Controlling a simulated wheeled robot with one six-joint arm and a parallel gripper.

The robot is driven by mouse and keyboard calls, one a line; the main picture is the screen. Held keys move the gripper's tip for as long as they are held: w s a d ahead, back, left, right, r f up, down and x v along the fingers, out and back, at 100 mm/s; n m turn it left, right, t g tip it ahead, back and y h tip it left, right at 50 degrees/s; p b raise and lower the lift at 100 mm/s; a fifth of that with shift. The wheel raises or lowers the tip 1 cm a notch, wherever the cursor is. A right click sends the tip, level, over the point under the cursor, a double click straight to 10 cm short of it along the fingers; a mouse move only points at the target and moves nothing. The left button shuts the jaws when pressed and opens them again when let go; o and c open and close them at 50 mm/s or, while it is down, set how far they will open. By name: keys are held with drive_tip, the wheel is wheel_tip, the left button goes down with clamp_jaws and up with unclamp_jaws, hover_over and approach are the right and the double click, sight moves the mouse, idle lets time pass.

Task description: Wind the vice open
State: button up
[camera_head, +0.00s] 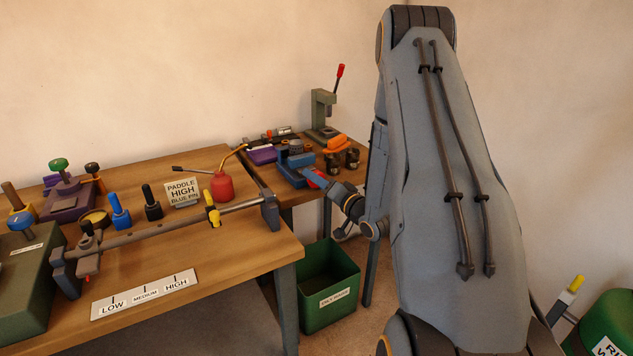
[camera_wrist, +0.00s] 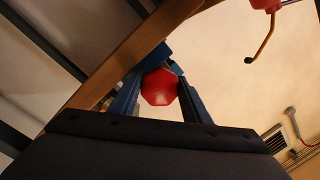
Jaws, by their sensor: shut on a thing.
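My gripper (camera_head: 322,180) reaches in from the right at the near end of the vice. It is shut on a red knob (camera_wrist: 160,88), which shows in the wrist view as a faceted red end between the two blue fingers. In the head view only a little red shows between the fingers. Part of the blue vice body (camera_wrist: 153,58) shows behind the knob in the wrist view. The gap between the vice jaws cannot be made out.
Dark cylindrical pieces and an orange part (camera_head: 338,142) sit right of the vice. A green press (camera_head: 324,108) stands behind. A green bin (camera_head: 328,290) is on the floor below. The near bench holds a red oil can (camera_head: 222,187) and a paddle sign (camera_head: 184,192).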

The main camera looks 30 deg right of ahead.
drive_tip(key=n, duration=0.5)
drive_tip(key=shift+n+g, duration=0.3)
drive_tip(key=shift+g, duration=0.1)
drive_tip(key=n+h+b, duration=0.1)
drive_tip(key=n, duration=0.3)
drive_tip(key=shift+d+n+b, duration=0.1)
drive_tip(key=shift+n+b, duration=0.2)
drive_tip(key=shift+n, duration=0.1)
drive_tip(key=n+b, duration=0.1)
drive_tip(key=n, duration=0.2)
drive_tip(key=shift+f+h, duration=0.1)
drive_tip(key=shift+h, duration=0.2)
drive_tip(key=shift+n+g+h+b, duration=0.3)
drive_tip(key=shift+n+h+b, duration=0.2)
drive_tip(key=shift+n+b, duration=1.1)
drive_tip(key=shift+n+p, duration=0.3)
drive_tip(key=shift+n, duration=0.1)
drive_tip(key=o, duration=0.7)
drive_tip(key=shift+o, duration=0.2)
drive_tip(key=shift+s, duration=0.15)
drive_tip(key=s+r, duration=0.1)
drive_tip(key=s, duration=0.6)
drive_tip(key=shift+s+d+b, duration=0.15)
drive_tip(key=shift+s+b, duration=0.1)
drive_tip(key=shift+b, duration=0.2)
